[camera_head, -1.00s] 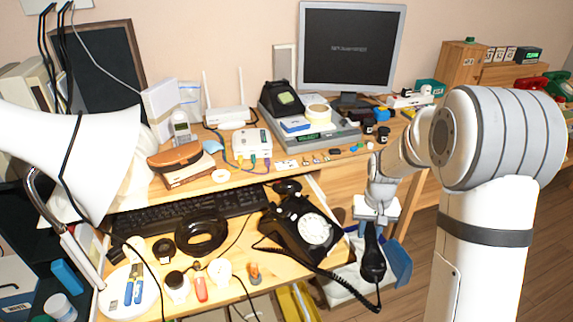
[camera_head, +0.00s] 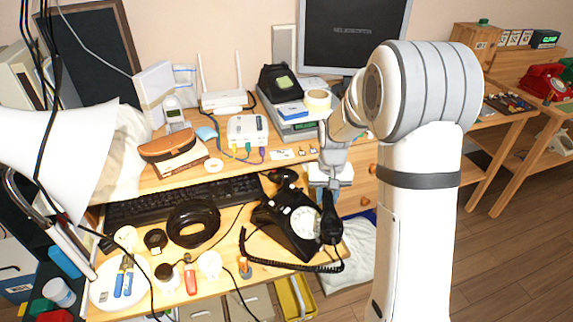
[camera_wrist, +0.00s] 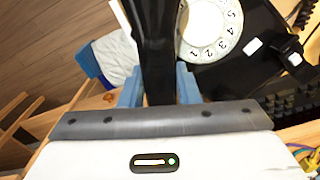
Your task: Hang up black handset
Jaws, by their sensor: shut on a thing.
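The black handset (camera_head: 330,222) hangs down from my gripper (camera_head: 329,186), just right of the phone's dial. In the wrist view the handset (camera_wrist: 156,50) runs lengthwise between the blue fingers of my gripper (camera_wrist: 159,85), which are shut on it. The black dial phone (camera_head: 272,222) sits on the lower desk board with its white dial (camera_head: 305,221) facing up to the right. In the wrist view the dial (camera_wrist: 212,30) is partly covered by the handset. The coiled cord (camera_head: 285,264) loops in front of the phone.
A black keyboard (camera_head: 165,203) and a black ring-shaped coil (camera_head: 193,223) lie left of the phone. The shelf above carries a white router (camera_head: 224,101) and a grey device (camera_head: 300,123). Small tools lie along the front edge. Open floor (camera_head: 470,250) is at the right.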

